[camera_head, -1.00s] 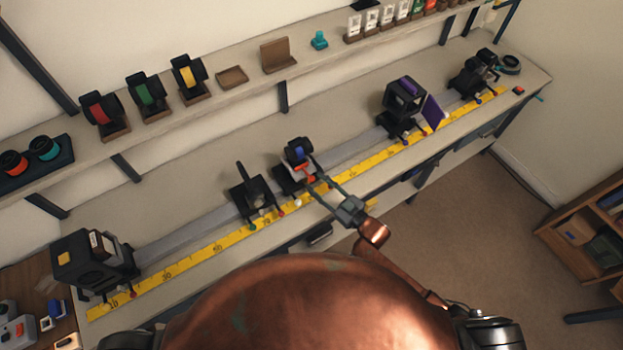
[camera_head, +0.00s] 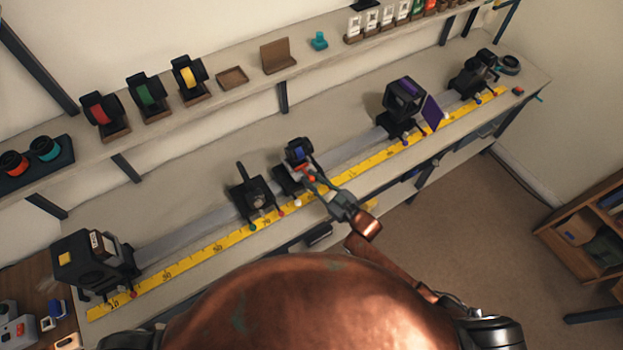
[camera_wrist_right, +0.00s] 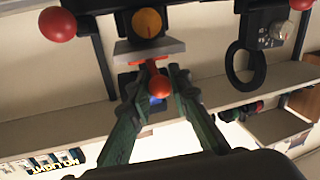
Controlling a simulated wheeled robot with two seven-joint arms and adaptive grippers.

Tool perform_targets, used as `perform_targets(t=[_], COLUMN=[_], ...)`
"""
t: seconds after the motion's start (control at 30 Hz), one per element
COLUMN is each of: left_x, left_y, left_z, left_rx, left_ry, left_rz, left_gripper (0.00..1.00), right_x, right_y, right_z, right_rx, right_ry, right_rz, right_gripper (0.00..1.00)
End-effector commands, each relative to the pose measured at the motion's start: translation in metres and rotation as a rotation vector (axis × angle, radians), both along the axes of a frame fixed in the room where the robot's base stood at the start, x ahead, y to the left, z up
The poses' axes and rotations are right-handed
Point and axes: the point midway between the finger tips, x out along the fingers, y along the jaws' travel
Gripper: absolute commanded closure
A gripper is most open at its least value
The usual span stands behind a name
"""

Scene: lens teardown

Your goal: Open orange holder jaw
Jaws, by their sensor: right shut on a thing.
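The holder (camera_head: 299,152) stands on the bench rail near the middle, a dark mount with a blue part in it. Its orange jaw piece (camera_wrist_right: 159,87) shows in the wrist view as an orange-red stem with a round knob below a grey plate. My right gripper (camera_head: 313,178) reaches the front of the holder from the lower right. In the wrist view its green fingers (camera_wrist_right: 158,80) close in on both sides of the orange piece and are shut on it. The exact contact is partly hidden. My left gripper is not in view.
A dark mount (camera_head: 254,195) stands just left of the holder. A larger lens unit (camera_head: 405,97) with a purple plate is further right. A yellow scale (camera_head: 205,257) runs along the bench front. A shelf (camera_head: 207,101) with coloured rings is behind.

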Motion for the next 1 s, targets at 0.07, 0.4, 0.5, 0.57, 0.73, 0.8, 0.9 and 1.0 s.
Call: perform_targets(t=[0.07, 0.4, 0.5, 0.57, 0.73, 0.8, 0.9, 1.0], left_x=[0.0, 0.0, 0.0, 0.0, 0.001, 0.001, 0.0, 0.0], left_y=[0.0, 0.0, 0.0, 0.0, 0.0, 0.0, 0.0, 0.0], left_z=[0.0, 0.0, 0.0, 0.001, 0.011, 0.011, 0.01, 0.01], left_rx=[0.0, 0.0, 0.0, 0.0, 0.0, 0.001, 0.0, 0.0], left_ry=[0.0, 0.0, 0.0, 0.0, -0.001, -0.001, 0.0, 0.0], left_rz=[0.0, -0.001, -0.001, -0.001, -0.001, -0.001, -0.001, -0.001], left_gripper=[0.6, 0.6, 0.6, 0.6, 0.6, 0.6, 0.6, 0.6], right_x=[0.0, 0.0, 0.0, -0.002, -0.018, -0.021, -0.02, -0.02], right_y=[0.0, 0.0, 0.0, -0.001, -0.011, -0.012, -0.012, -0.012], right_z=[0.0, 0.0, 0.0, 0.0, 0.001, 0.001, 0.0, 0.0], right_rx=[0.0, 0.0, 0.0, -0.001, -0.001, -0.001, 0.0, 0.0], right_ry=[0.0, 0.0, 0.0, 0.001, 0.001, 0.001, 0.0, 0.0], right_rz=[0.0, 0.0, 0.0, 0.0, -0.001, -0.001, 0.0, 0.0], right_gripper=[0.98, 1.0, 1.0, 1.0, 1.0, 1.0, 1.0, 1.0])
